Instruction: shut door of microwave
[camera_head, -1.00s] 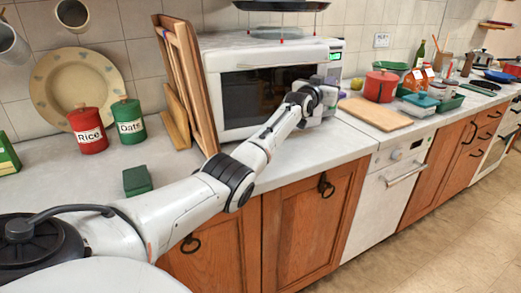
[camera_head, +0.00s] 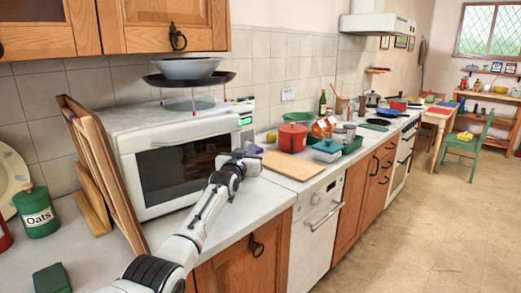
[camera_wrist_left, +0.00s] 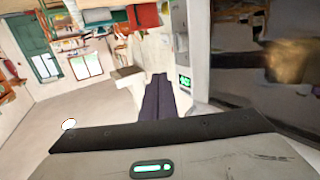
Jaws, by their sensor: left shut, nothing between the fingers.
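The white microwave (camera_head: 120,122) stands on the counter against the tiled wall. Its door, with a dark window (camera_head: 168,170), looks flush with the front, closed or nearly so. My left arm reaches across the counter, and my left gripper (camera_head: 252,162) is at the door's right side, below the green display. In the left wrist view the two dark fingers of the gripper (camera_wrist_left: 157,97) are together and empty, beside the lit display (camera_wrist_left: 185,80). The dark door window (camera_wrist_left: 262,75) fills the right of that view. I cannot tell whether the fingers touch the microwave. My right gripper is out of view.
A dark pan (camera_head: 190,79) and a bowl (camera_head: 187,67) sit on a rack atop the microwave. Wooden boards (camera_head: 103,170) lean at its left. A cutting board (camera_head: 290,166) and a red pot (camera_head: 292,137) are to its right. A green box (camera_head: 52,279) lies at front left.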

